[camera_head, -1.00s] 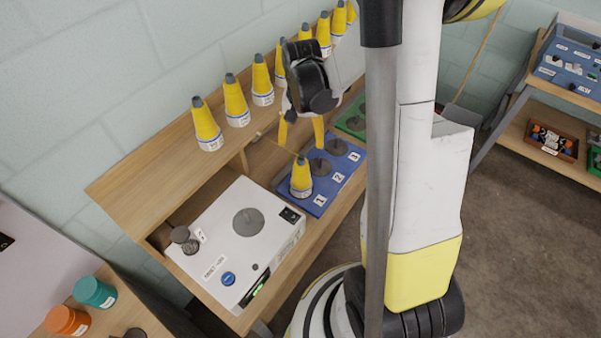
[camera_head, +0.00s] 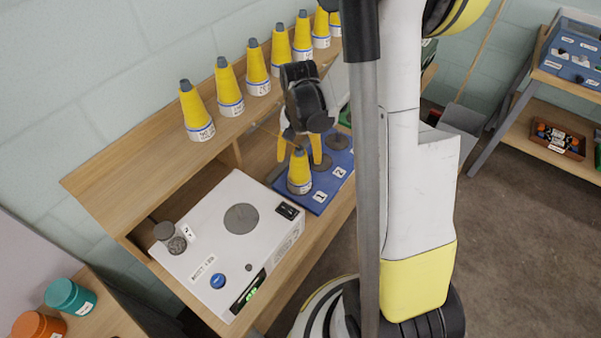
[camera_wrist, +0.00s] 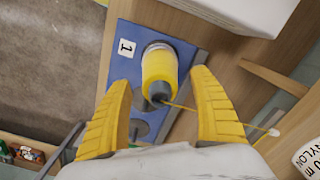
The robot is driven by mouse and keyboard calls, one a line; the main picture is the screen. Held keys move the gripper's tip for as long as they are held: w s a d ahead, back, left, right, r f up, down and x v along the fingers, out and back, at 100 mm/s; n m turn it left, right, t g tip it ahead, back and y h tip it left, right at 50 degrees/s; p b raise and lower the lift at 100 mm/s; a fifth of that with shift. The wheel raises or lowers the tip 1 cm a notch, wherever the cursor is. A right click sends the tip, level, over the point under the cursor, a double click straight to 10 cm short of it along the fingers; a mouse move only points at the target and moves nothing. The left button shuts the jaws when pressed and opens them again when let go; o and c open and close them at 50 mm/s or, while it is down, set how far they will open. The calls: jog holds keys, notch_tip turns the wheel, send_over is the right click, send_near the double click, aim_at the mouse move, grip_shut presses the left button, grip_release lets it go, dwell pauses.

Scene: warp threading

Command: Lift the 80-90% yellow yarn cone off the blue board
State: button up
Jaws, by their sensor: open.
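The yellow yarn cone (camera_head: 299,172) stands upright on the blue board (camera_head: 317,208) at the spot labelled 1. It has a grey tip and a white label band, and a thin yellow thread runs from its tip. My gripper (camera_head: 298,152) is open and empty, just above and behind the cone in the head view. In the wrist view the cone (camera_wrist: 159,72) shows beyond and between the spread fingers (camera_wrist: 160,110), touching neither. The percentage on its label is not readable.
Several yellow cones (camera_head: 230,92) stand on the wooden shelf (camera_head: 150,165) behind. A white scale box (camera_head: 205,265) is left of the board. Grey discs (camera_head: 336,141) sit on the board's other spots. Teal and orange jars (camera_head: 70,296) are at the lower left.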

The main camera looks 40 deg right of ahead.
jog(key=c, duration=1.1)
jog(key=shift+r+p, duration=2.75)
jog(key=shift+r, duration=1.3)
jog(key=shift+c, duration=0.2)
